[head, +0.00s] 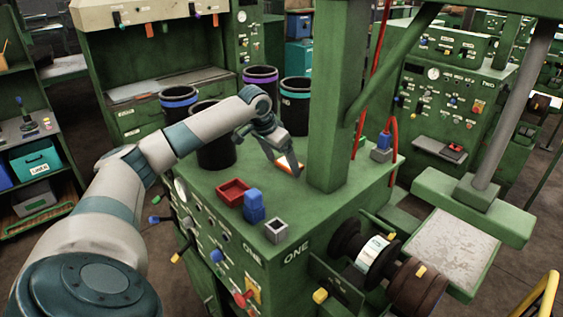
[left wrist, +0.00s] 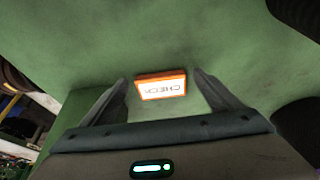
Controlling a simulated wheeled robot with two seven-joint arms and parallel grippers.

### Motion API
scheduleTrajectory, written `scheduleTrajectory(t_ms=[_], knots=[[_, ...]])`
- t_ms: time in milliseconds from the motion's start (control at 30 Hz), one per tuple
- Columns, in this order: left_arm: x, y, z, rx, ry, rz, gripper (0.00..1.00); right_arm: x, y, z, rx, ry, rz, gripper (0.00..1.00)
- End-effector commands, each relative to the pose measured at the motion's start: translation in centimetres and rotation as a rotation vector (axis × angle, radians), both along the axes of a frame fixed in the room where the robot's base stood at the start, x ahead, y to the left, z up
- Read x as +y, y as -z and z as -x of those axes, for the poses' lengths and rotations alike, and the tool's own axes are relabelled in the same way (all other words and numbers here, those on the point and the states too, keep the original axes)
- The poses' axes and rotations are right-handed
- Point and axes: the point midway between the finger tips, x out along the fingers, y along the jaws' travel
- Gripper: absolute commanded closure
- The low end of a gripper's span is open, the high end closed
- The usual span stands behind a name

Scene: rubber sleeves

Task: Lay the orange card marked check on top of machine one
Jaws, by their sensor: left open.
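The orange card (left wrist: 161,85) with a white face marked CHECK lies on the green top of machine one, as far as I can tell. It also shows in the head view (head: 289,161), partly covered by my gripper. Machine one (head: 310,213) is the green machine labelled ONE in front. My left gripper (head: 284,165) reaches down over its top, beside the green post. In the left wrist view the left gripper (left wrist: 160,77) is open, with a finger on each side of the card and gaps between. My right gripper is not in view.
A red tray (head: 233,191), a blue block (head: 254,206) and a small grey square holder (head: 276,231) stand on the front of machine one's top. Several black cylinders with coloured rims, one purple-rimmed (head: 261,88), stand behind. The green post (head: 335,110) rises right of my gripper.

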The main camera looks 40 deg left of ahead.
Motion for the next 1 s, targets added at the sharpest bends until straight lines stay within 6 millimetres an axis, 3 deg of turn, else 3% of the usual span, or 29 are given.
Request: scheduleTrajectory(t_ms=[267, 700, 1000], knots=[[0.1, -2.3, 1.0, -0.004, 0.000, -0.002, 0.16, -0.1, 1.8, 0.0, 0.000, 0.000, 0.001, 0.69], [0.3, -9.3, 3.8, -0.005, 0.000, 0.000, 0.16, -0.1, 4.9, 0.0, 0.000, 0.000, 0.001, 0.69], [0.4, -11.1, 4.6, 0.000, 0.000, 0.000, 0.16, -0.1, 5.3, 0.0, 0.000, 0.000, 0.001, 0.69]])
